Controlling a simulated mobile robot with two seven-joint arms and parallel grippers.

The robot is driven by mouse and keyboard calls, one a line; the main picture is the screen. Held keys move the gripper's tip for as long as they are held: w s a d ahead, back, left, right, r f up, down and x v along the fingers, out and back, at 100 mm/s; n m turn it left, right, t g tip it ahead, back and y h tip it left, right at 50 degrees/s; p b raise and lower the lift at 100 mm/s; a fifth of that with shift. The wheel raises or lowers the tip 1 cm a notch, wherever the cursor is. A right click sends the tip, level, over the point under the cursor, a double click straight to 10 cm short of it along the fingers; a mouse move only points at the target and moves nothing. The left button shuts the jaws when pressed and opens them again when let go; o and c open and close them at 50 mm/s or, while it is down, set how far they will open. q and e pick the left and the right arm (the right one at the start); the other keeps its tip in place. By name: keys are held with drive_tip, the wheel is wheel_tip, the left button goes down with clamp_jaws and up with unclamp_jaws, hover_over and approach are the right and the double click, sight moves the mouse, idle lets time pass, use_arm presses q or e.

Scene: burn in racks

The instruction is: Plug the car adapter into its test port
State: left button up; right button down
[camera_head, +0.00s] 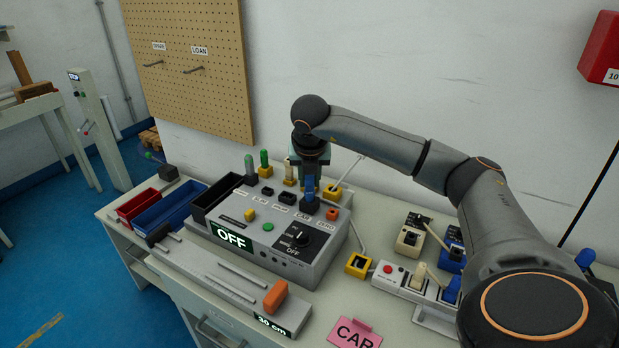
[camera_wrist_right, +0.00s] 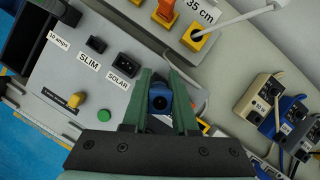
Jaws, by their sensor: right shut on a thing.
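The grey test box (camera_head: 237,226) stands on the bench, its display reading OFF, with a row of labelled dark ports along its top. My right gripper (camera_head: 310,163) points down over the box's right part, by the CAR label (camera_head: 303,217). It is shut on a blue adapter (camera_head: 310,186), which is upright with its lower end at a dark port block. Whether it is seated or just above cannot be told. In the right wrist view the blue adapter (camera_wrist_right: 159,98) sits between the green fingers. The SOLAR port (camera_wrist_right: 126,65) is beside it. My left gripper is out of view.
Green-topped and other plugs (camera_head: 265,160) stand behind the box. Red, blue and black bins (camera_head: 172,209) are at its left. A yellow socket (camera_head: 358,265), a switch strip (camera_head: 403,280) and a pink CAR card (camera_head: 352,333) lie right and front. An orange block (camera_head: 275,295) is in front.

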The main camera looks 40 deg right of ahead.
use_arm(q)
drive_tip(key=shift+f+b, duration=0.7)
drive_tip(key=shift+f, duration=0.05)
use_arm(e)
drive_tip(key=shift+s+a+f, duration=0.1)
drive_tip(key=shift+f, duration=1)
drive_tip(key=c, duration=0.6)
unclamp_jaws()
drive_tip(key=shift+r, duration=0.1)
drive_tip(key=shift+a+r, duration=0.1)
drive_tip(key=shift+r, duration=0.55)
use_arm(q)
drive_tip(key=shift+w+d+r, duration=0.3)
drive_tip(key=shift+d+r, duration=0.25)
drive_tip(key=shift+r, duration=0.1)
use_arm(e)
drive_tip(key=shift+v, duration=5.6)
